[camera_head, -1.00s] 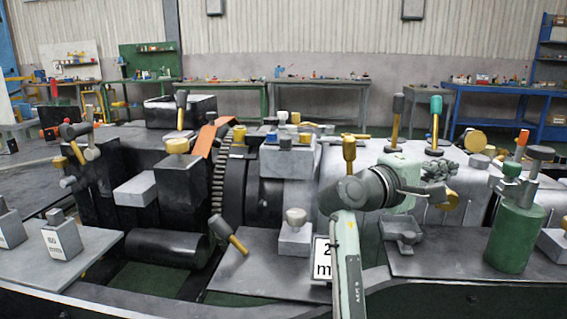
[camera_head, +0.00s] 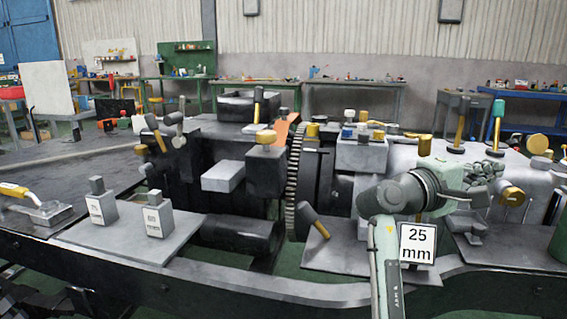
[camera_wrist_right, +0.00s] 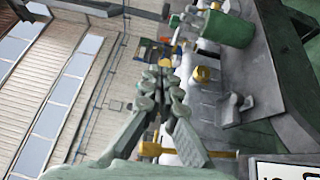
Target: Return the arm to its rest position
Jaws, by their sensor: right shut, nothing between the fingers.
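My right arm (camera_head: 385,265) rises from the bottom of the head view, bends at a dark joint and reaches right over the grey machine bed. Its gripper (camera_head: 485,170) is small and partly hidden by the wrist, in front of the bed's knobs and mallets. In the right wrist view the right gripper (camera_wrist_right: 160,75) has its fingers together, with nothing between them. My left gripper is in neither view.
A 25 mm sign (camera_head: 417,243) stands close beside my forearm. A mallet (camera_head: 313,220) leans left of it. A large gear (camera_head: 294,185) and dark blocks fill the middle. A grey plate (camera_head: 110,240) with two labelled weights lies at left. Workbenches (camera_head: 250,83) line the back wall.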

